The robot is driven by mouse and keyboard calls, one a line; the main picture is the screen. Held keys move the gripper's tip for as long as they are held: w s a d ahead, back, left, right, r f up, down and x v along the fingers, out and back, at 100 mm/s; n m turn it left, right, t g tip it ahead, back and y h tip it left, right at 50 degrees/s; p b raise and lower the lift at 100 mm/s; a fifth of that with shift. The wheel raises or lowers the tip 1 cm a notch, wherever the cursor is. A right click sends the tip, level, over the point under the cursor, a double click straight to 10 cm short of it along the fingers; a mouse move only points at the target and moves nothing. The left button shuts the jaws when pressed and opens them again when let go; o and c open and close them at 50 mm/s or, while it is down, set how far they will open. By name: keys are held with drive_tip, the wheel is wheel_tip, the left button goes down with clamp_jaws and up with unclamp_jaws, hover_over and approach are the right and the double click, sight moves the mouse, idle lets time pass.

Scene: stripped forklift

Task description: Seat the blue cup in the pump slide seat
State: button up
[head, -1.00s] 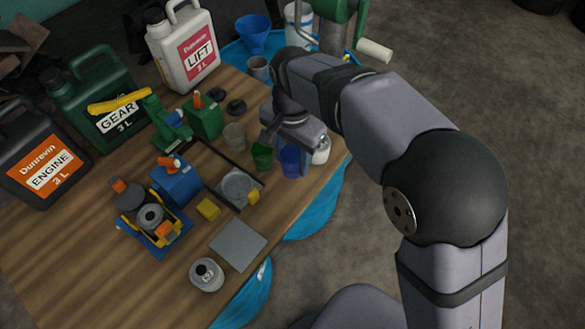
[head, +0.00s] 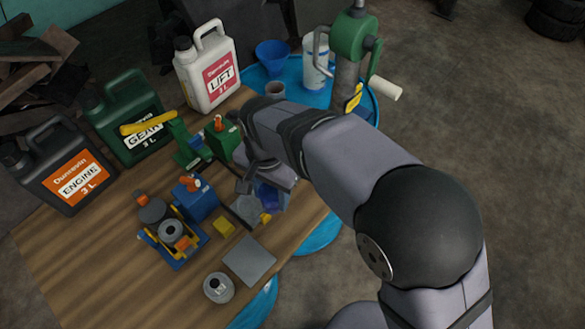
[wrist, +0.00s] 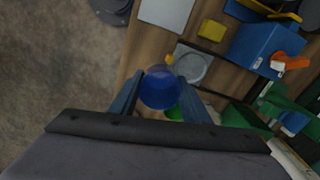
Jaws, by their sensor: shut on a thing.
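My gripper (head: 266,180) is shut on the blue cup (head: 270,196). In the wrist view the cup (wrist: 160,90) is between the two blue-grey fingers, its round mouth facing the camera. The pump slide seat (head: 245,208) is a grey plate with a round disc, beside a yellow piece. It also shows in the wrist view (wrist: 194,67), just beyond the cup. In the head view the cup is right of the seat and close to it; I cannot tell its height above the table. My arm hides part of this area.
A green cup (wrist: 173,113) shows partly beneath the blue cup. A blue box (head: 196,198), a yellow block (head: 224,226) and a flat grey plate (head: 250,260) lie around the seat. Oil jugs (head: 205,75) stand at the back. The front left tabletop is clear.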

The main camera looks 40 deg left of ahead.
drive_tip(key=s+a+f+m+p, duration=0.1)
drive_tip(key=a+m, duration=0.1)
drive_tip(key=a, duration=0.5)
drive_tip(key=shift+s+a+f, duration=0.15)
drive_tip(key=shift+s, duration=0.1)
drive_tip(key=shift+f, duration=0.15)
drive_tip(key=shift+f+b, duration=1.75)
drive_tip(key=shift+f, duration=0.8)
drive_tip(key=shift+f, duration=0.75)
idle(0.8)
